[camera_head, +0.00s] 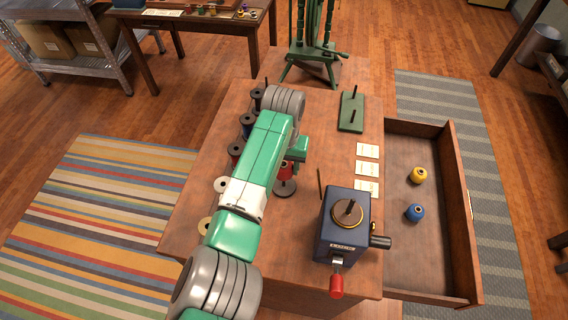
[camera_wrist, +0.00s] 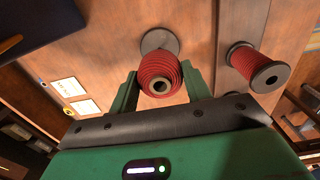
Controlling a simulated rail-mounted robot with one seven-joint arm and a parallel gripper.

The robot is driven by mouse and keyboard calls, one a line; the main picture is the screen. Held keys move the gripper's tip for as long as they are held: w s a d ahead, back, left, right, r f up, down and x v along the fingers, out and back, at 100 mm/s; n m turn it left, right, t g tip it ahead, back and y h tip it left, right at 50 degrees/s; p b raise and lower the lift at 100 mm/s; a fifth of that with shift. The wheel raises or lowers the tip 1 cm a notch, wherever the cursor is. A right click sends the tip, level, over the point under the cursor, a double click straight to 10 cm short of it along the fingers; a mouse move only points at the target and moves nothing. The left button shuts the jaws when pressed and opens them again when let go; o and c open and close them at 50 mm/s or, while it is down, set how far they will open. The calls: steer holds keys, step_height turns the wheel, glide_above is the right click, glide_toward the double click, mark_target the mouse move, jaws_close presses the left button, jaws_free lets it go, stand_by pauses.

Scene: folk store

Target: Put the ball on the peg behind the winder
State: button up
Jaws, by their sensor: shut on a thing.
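A red yarn ball (camera_wrist: 160,72) with a hole in its end is between the fingers of my gripper (camera_wrist: 158,92), which is shut on it. In the head view the red ball (camera_head: 286,171) shows just below my gripper (camera_head: 296,158), above a dark disc (camera_head: 284,189). I cannot tell if ball and disc touch. The blue winder (camera_head: 346,235) with a red-handled crank stands at the table's front right, a short post on its top disc. A thin dark peg (camera_head: 320,184) rises at its back left.
Several spools stand left of my arm, including a red one (camera_wrist: 262,68). Cards (camera_head: 367,168) lie in a column right of the ball. An open drawer (camera_head: 448,236) at right holds a yellow ball (camera_head: 419,175) and a blue ball (camera_head: 414,212). A green frame (camera_head: 316,50) stands behind.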

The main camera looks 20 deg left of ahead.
steer(key=shift+f+p, duration=0.2)
steer(key=shift+p, duration=0.35)
steer(key=shift+f, duration=0.15)
stand_by(0.4)
steer(key=shift+f+b, duration=1.65)
steer(key=shift+f, duration=0.75)
steer(key=o, duration=1)
